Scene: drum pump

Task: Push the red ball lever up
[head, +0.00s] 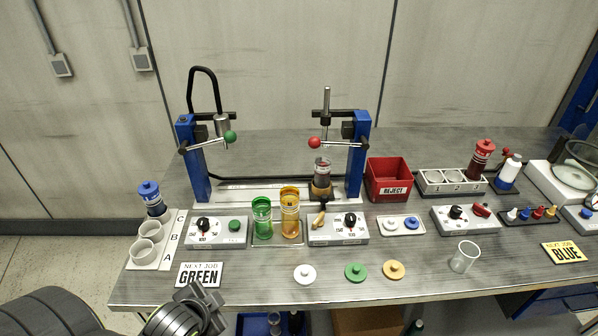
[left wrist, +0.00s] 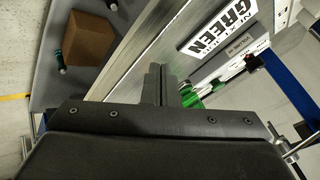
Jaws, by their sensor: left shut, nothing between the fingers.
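The red ball (head: 314,142) sits on the left end of a thin metal lever (head: 340,144), which runs nearly level to the right blue post (head: 357,160). My left gripper (head: 194,293) is low at the table's front edge, by the GREEN card, far from the red ball. Its fingers (left wrist: 160,84) are together and empty in the left wrist view. The red ball does not show clearly in the left wrist view. My right gripper is not in view.
A similar lever with a green ball (head: 230,137) is on the left blue post (head: 194,165). Green (head: 262,217) and amber (head: 290,212) tumblers and dial boxes (head: 338,229) stand in front of the posts. A red REJECT bin (head: 388,180) is right. The GREEN card (head: 199,275) lies near my left gripper.

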